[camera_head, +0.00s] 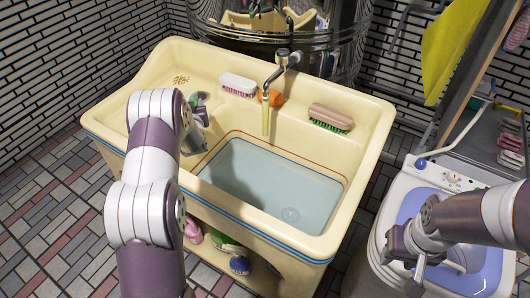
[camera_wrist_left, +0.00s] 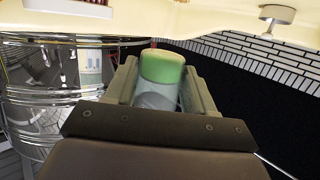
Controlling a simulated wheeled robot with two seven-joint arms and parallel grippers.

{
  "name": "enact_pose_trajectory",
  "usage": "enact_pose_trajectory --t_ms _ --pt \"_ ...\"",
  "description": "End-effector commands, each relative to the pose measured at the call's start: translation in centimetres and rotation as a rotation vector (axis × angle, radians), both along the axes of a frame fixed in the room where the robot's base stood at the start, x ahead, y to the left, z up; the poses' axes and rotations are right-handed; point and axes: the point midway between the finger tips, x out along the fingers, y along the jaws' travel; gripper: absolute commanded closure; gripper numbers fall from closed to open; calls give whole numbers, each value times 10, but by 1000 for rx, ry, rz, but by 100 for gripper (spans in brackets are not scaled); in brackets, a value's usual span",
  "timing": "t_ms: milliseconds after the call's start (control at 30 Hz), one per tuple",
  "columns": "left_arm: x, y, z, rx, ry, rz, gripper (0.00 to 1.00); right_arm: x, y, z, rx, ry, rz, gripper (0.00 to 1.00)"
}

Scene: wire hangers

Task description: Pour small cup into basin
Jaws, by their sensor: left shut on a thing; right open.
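The cream sink (camera_head: 110,110) stands in the middle of the head view, with a rectangular basin (camera_head: 265,185) holding pale bluish water. My left gripper (camera_head: 201,103) is mostly hidden behind my left arm, over the sink top to the left of the basin. In the left wrist view, its two fingers are shut on a small cup (camera_wrist_left: 158,85), clear with a green band at one end. The cup's tilt and contents cannot be told. My right gripper (camera_head: 424,266) is open and empty at the right, over the washing machine (camera_head: 408,192).
A faucet (camera_head: 275,70) rises behind the basin, its spout over the back edge. A pink-bristled brush (camera_head: 238,84) and a green-bristled brush (camera_head: 331,118) lie on the back ledge. A shiny metal drum (camera_head: 290,38) stands behind the sink. Shelves stand at the right.

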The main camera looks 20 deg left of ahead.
Motion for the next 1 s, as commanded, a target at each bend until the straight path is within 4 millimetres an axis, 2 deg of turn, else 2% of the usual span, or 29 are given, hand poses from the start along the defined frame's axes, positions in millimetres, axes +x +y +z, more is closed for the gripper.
enact_pose_trajectory --t_ms 33,167,267,400,500,600,800,1000 --pt "0 -9 -1 -1 4 -65 76 0 0 8 0 0 0 57" --pt "0 -44 -17 -3 3 -271 76 0 0 17 0 0 0 57" --pt "-5 -78 -31 -4 2 -447 76 0 0 22 0 0 0 57" --pt "-20 -129 -50 -5 -1 -683 76 0 0 24 0 0 0 57" --pt "-31 -157 -59 -3 -1 -807 76 0 0 23 0 0 0 57" --pt "-40 -177 -63 -1 -2 -898 76 0 0 23 0 0 0 57" --pt "-48 -195 -62 1 -4 -980 76 0 0 23 0 0 0 57" --pt "-48 -195 -61 2 -3 -969 76 0 0 23 0 0 0 57"
